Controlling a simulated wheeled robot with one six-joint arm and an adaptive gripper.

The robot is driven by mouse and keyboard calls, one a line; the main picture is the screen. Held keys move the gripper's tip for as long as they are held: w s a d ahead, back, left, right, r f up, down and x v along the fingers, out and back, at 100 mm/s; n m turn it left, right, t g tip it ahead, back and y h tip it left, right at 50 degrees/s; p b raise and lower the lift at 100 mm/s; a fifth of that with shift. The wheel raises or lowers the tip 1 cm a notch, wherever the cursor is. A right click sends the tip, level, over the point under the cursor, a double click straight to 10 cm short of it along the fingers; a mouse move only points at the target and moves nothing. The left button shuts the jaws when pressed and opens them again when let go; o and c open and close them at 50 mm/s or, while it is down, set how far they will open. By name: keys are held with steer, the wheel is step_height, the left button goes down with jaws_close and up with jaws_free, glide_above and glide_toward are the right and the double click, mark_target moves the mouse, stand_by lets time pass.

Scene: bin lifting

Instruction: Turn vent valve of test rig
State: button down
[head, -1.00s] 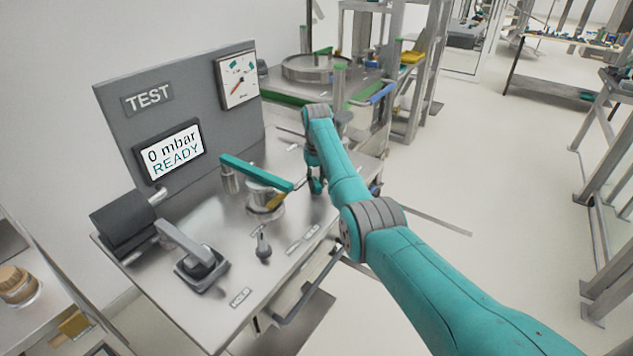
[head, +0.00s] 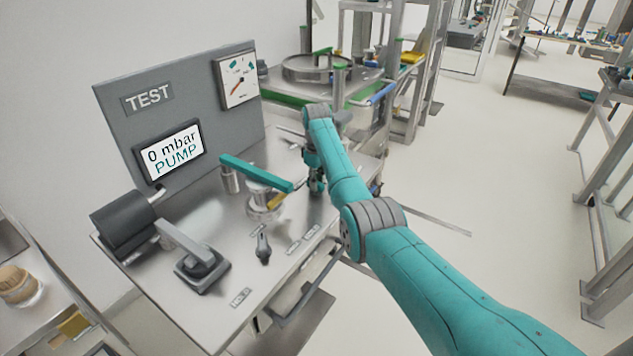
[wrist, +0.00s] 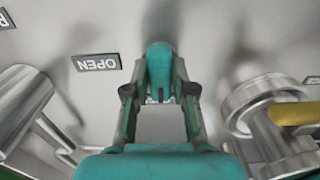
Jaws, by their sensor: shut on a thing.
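The test rig (head: 215,255) is a steel bench with a grey upright panel. Its display (head: 172,151) reads "0 mbar PUMP". My gripper (head: 316,187) is low over the right part of the bench top. In the wrist view my gripper (wrist: 160,98) is shut on a small teal handle (wrist: 160,62), which I take to be the vent valve. An "OPEN" label (wrist: 96,62) lies upside down to the left of the handle. The handle's base and its exact angle are hidden by the fingers. In the head view the arm hides the handle.
A teal clamp arm (head: 255,173) crosses above a round metal fixture with a yellow lever (head: 275,201), left of my gripper. A small dark lever knob (head: 263,248) and a grey handled block (head: 200,268) stand nearer the front. A dial gauge (head: 238,79) is on the panel.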

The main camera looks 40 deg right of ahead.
stand_by(0.5)
steer(key=c, duration=1)
jaws_free()
steer(key=shift+o, duration=0.2)
step_height(320, 180, up, 12)
